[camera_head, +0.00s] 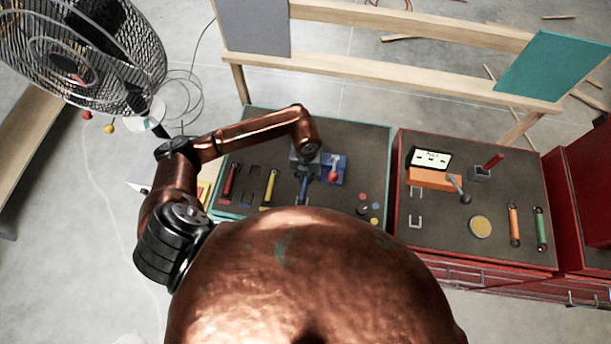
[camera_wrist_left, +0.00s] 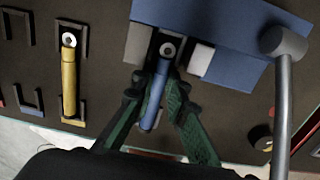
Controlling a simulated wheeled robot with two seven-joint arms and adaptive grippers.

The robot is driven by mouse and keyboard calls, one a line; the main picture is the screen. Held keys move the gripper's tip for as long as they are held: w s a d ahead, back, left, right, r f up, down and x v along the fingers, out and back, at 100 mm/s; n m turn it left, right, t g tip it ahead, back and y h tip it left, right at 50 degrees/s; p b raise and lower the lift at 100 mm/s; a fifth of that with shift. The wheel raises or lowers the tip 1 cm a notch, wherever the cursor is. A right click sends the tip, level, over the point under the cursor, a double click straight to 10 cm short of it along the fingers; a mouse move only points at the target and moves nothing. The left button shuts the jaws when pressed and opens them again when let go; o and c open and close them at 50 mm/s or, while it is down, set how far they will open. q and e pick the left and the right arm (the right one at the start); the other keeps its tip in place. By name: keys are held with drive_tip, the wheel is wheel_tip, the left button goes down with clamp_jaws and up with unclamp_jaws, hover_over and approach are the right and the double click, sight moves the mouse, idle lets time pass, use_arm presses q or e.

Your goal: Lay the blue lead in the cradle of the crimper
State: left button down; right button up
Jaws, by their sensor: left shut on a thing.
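The blue lead (camera_wrist_left: 156,95) is between the fingers of my left gripper (camera_wrist_left: 154,100), which is shut on it. In the left wrist view its ring end points at the blue crimper (camera_wrist_left: 230,62) and shows in the gap between two grey blocks (camera_wrist_left: 200,58) at the crimper's edge. I cannot tell whether the lead touches the bottom of that gap. In the head view my left gripper (camera_head: 305,176) is over the front left of the crimper (camera_head: 335,180), with the blue lead (camera_head: 303,192) below it. The crimper's lever has a red knob. My right gripper is not in view.
A red lead (camera_head: 231,182) and a yellow lead (camera_head: 269,190) lie in holders on the dark top to the left. The crimper's grey lever (camera_wrist_left: 284,90) stands close right of my fingers. An orange device (camera_head: 434,179) is on the right cabinet.

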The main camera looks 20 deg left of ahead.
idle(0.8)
use_arm(q)
drive_tip(key=shift+f+b, duration=0.65)
drive_tip(key=shift+f, duration=0.05)
idle(0.4)
drive_tip(key=c, duration=2.1)
unclamp_jaws()
drive_tip(key=shift+o, duration=1.3)
wheel_tip(320, 180, up, 12)
